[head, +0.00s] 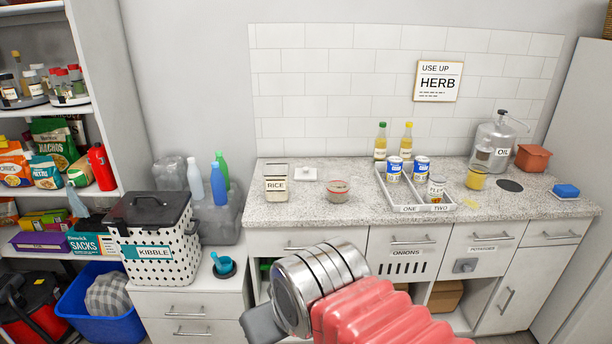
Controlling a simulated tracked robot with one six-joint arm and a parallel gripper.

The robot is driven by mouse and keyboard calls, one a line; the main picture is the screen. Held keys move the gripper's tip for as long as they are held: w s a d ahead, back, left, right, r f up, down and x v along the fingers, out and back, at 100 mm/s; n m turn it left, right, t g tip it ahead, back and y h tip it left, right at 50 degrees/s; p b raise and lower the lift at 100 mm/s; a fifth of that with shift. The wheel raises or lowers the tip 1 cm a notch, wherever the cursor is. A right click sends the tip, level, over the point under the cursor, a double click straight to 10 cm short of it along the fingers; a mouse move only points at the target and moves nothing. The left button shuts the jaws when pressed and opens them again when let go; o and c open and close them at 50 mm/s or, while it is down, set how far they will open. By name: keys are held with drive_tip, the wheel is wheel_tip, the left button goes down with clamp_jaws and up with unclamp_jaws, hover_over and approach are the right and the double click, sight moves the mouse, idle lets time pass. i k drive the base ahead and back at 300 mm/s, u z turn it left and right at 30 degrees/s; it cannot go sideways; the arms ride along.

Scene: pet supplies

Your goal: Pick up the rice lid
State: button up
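The rice lid appears to be the small white square lid (306,175) with a low raised middle, lying flat on the speckled counter (320,212) near the wall. Just left of it stands a clear container labelled RICE (276,184), which looks open at the top. The lid and the container are apart. My arm, with silver rings and a red ribbed sleeve, reaches in from the bottom, in front of the counter and well short of the lid. My gripper's fingers do not show.
A glass bowl (338,191) stands right of the lid. Two bottles (380,142), an oil dispenser (492,145) and a terracotta pot (532,158) stand farther right. A kibble bin (155,250) is at left. Counter in front of the lid is clear.

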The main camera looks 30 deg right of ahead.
sight(305, 173)
drive_tip(key=u, duration=0.05)
drive_tip(key=i, duration=1)
drive_tip(key=z, duration=0.05)
